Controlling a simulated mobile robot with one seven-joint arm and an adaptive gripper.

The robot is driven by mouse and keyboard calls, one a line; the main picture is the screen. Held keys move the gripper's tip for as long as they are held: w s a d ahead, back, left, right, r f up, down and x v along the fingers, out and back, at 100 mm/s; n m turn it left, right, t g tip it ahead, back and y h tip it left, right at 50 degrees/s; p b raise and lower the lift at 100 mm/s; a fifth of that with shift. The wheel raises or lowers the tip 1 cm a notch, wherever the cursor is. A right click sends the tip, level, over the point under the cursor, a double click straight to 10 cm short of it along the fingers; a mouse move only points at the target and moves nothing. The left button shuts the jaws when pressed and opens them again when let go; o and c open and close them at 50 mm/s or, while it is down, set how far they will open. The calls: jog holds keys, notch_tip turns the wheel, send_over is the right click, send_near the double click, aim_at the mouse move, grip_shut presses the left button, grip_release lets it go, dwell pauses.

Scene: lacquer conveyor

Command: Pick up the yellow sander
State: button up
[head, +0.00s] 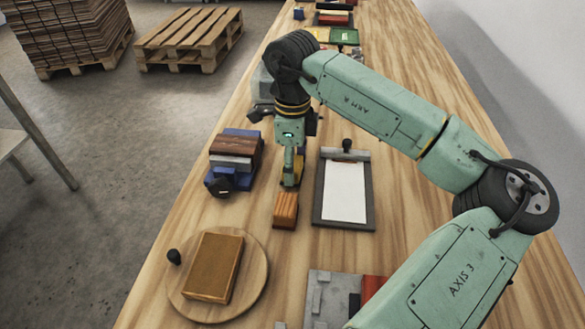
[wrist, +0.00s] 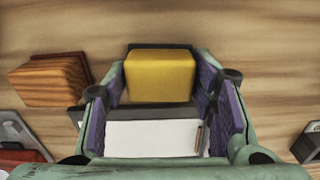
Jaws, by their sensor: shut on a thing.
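The yellow sander (head: 298,167) is between the fingers of my gripper (head: 291,172) in the head view, mostly hidden by them. In the wrist view, the yellow sander (wrist: 160,76) shows as a yellow block between the purple pads of my gripper (wrist: 163,100), which is shut on it. I cannot tell for sure whether the sander touches the table.
A brown wooden block (head: 285,210) stands just in front of my gripper. A clipboard (head: 344,192) lies to the right, and a blue stack with brown and grey blocks (head: 232,158) stands left. A round board (head: 255,295) bears a brown block (head: 214,267) nearer the front.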

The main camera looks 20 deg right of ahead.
jog(key=shift+c, duration=0.4)
jog(key=shift+r+b, duration=0.3)
jog(key=shift+r, duration=0.2)
notch_tip(320, 180, up, 2)
jog(key=shift+r+b, duration=0.1)
jog(key=shift+b, duration=0.5)
jog(key=s+a+b, duration=0.1)
jog(key=s+a, duration=0.1)
jog(key=s, duration=0.2)
jog(key=s+a+r+b, duration=0.1)
jog(key=s+a+b, duration=0.1)
jog(key=s, duration=0.3)
jog(key=s+a+r+b, duration=0.1)
jog(key=s+a, duration=0.3)
jog(key=shift+s+a, duration=0.1)
jog(key=shift+s, duration=0.25)
